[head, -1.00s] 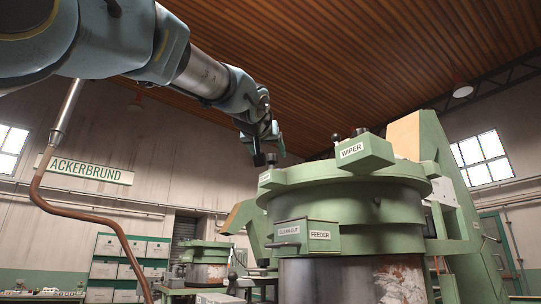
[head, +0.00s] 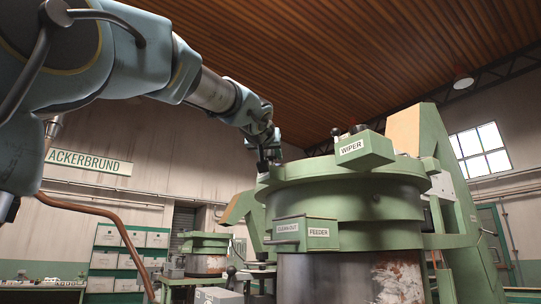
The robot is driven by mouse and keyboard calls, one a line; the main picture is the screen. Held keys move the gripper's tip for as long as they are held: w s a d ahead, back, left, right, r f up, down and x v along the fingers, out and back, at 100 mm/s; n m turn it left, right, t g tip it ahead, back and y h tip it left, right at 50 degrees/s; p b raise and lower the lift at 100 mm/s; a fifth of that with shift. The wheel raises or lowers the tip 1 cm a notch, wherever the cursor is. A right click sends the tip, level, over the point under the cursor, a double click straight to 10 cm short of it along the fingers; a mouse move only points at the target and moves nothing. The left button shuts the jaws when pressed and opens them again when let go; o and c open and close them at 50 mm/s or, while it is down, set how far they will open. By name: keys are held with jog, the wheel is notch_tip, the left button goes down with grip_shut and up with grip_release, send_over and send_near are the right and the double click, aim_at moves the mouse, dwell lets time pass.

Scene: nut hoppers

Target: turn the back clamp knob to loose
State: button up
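The green hopper (head: 345,205) stands right of centre, with a WIPER box (head: 363,149) on its rim and a FEEDER box (head: 320,233) on its front. Dark knobs (head: 336,134) stick up behind the WIPER box. None is marked as the back clamp knob, so I cannot tell which it is. My gripper (head: 268,159) is at the hopper's upper left rim, pointing down beside a dark, knob-like part (head: 262,168). It is small and dark here. I cannot tell whether its fingers touch that part or are open or shut.
A CLEAN-OUT box with a handle (head: 284,237) juts from the hopper's front left. A second green machine (head: 207,243) and a shelf of white boxes (head: 118,262) stand behind on the left. The air above the hopper is clear.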

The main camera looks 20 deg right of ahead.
grip_shut()
dwell(0.9)
